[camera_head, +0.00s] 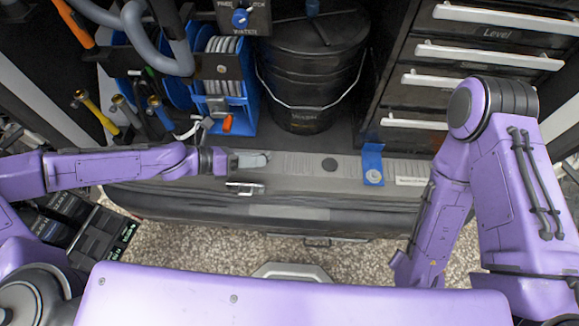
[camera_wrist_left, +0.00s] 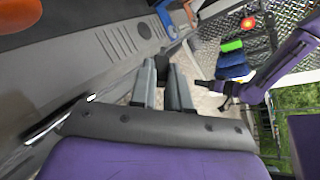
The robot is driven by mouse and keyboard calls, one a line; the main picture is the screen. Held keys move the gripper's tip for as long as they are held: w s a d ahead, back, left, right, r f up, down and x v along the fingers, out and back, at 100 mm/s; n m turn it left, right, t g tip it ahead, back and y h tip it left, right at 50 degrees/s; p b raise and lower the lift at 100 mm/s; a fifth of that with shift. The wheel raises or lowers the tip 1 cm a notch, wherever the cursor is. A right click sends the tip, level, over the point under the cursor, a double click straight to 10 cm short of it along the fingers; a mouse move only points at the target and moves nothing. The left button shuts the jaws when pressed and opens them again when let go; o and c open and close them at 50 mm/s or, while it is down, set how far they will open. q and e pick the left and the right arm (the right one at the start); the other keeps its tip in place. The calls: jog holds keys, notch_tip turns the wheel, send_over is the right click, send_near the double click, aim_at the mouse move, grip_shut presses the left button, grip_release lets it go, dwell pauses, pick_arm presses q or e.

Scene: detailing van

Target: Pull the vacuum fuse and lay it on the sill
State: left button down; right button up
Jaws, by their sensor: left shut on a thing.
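My left gripper (camera_head: 266,158) is over the grey sill (camera_head: 300,164), just in front of the blue reel rack. In the left wrist view its two grey fingers (camera_wrist_left: 162,84) are nearly together. A small dark piece (camera_wrist_left: 162,61) shows at their tips, and I take it to be the vacuum fuse, held off any seat I can see. The head view does not show the fuse clearly. The sill (camera_wrist_left: 100,55) also runs across the left wrist view. My right arm hangs at the right; its dark end (camera_wrist_left: 208,87) shows in the left wrist view, but its jaws are unclear.
A black bucket (camera_head: 305,85) stands behind the sill, with drawers (camera_head: 480,50) to its right. A blue bracket (camera_head: 372,163) and a dark round disc (camera_head: 329,165) are on the sill. A metal latch (camera_head: 244,188) is on its front edge. The sill between gripper and disc looks clear.

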aim_at(289, 171)
pick_arm(q)
jog(key=w+d+f+m+b, duration=0.1)
jog(key=w+d+f+m+y+b, duration=0.1)
jog(key=f+b, duration=0.1)
jog(key=w+d+f+m+t+b, duration=0.1)
jog(key=f+b, duration=0.1)
jog(key=shift+d+f+m+y, duration=0.25)
jog(key=shift+d+m+y, duration=0.05)
jog(key=shift+d, duration=0.05)
jog(key=d+m+b, duration=0.1)
jog(key=w+d+f+b, duration=0.1)
jog(key=d+b, duration=0.1)
jog(key=w+d+m+b, duration=0.1)
jog(key=d, duration=0.1)
jog(key=shift+w+d+f+m+t+y, duration=0.1)
jog(key=shift+f+m+t+y, duration=0.05)
jog(key=shift+m+t+y, duration=0.15)
jog(key=shift+d+r, duration=0.1)
jog(key=shift+r, duration=0.1)
jog(key=shift+f+b, duration=1.5)
jog(key=shift+b, duration=0.05)
jog(key=shift+f+b, duration=0.95)
jog(key=shift+f, duration=0.1)
